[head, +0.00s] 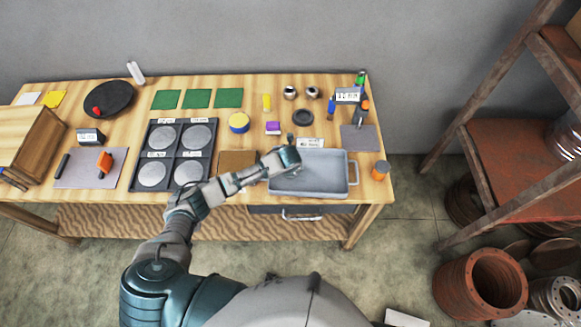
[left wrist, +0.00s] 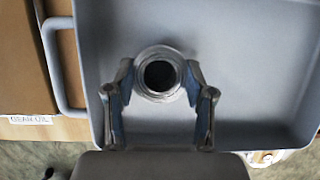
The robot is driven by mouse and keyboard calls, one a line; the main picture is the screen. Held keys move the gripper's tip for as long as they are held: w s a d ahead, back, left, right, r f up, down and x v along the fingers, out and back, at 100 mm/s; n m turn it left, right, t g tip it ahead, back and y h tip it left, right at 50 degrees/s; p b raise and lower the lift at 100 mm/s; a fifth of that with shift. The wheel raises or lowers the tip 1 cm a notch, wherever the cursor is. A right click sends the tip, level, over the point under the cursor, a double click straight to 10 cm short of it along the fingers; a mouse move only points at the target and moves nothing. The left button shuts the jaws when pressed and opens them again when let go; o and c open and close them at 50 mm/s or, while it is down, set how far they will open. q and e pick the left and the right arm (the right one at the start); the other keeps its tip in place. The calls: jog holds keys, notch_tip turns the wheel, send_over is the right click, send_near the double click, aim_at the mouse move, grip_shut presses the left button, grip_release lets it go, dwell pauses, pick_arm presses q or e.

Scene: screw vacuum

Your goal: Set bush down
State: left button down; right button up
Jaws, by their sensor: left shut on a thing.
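A silver ring-shaped bush (left wrist: 160,94) with a dark round hole shows in the left wrist view. My left gripper (left wrist: 158,80) is shut on it, with one blue-padded finger on each side. In the head view my left gripper (head: 287,160) is over the left part of the grey tray (head: 335,184), and I cannot make out the bush there. The tray's floor (left wrist: 255,70) lies behind the bush in the left wrist view. I cannot tell whether the bush touches the floor. My right gripper is not in view.
Left of the tray are a brown square pad (head: 238,160) and a dark panel with round grey discs (head: 152,174). The tray's right part is clear.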

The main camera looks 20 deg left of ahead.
pick_arm(q)
jog(key=shift+c, duration=2)
grip_release()
jog(key=v, duration=1.2)
